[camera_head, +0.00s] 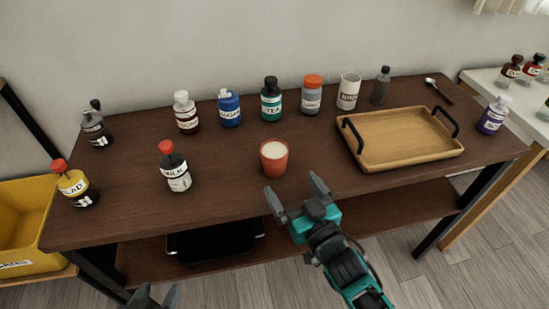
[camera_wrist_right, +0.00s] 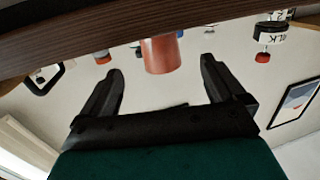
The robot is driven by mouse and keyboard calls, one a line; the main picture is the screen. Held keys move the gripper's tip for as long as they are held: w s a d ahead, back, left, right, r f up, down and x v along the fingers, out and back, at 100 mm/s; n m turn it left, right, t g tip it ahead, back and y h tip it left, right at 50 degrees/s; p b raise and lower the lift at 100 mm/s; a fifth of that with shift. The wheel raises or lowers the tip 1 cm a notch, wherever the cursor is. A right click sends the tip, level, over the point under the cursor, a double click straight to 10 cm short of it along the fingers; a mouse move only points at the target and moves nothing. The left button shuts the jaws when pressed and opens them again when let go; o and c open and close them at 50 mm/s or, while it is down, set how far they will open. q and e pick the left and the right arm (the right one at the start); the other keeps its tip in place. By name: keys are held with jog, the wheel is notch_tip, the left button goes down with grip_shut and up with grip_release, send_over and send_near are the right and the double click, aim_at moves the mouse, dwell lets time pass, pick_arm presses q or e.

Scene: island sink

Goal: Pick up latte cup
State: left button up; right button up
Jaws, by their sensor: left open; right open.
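The latte cup (camera_head: 274,160) is a reddish-orange cup with pale liquid in it. It stands upright near the front middle of the dark wooden table (camera_head: 225,178). My right gripper (camera_head: 298,192) is open and empty, just in front of the cup and slightly to its right. In the right wrist view, which looks upside down, the cup (camera_wrist_right: 161,52) shows beyond and between the two spread fingers (camera_wrist_right: 161,72), apart from them. My left gripper (camera_head: 158,293) shows only its finger tips at the bottom edge, open and far from the cup.
A milk bottle (camera_head: 175,168) stands left of the cup. Several bottles and jars line the back, including a teal tea bottle (camera_head: 271,100). A wooden tray (camera_head: 400,137) with black handles lies to the right. The tabletop right around the cup is clear.

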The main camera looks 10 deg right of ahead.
aim_at(279, 168)
jog(key=x, duration=0.4)
jog(key=shift+w+a, duration=0.1)
jog(key=shift+w, duration=0.3)
jog(key=shift+r+x, duration=0.15)
jog(key=shift+x, duration=1.2)
jog(key=shift+r+x, duration=0.15)
jog(key=shift+x, duration=1.25)
jog(key=shift+c, duration=0.4)
jog(key=c, duration=1.1)
jog(key=shift+r, duration=0.1)
jog(key=shift+c, duration=0.2)
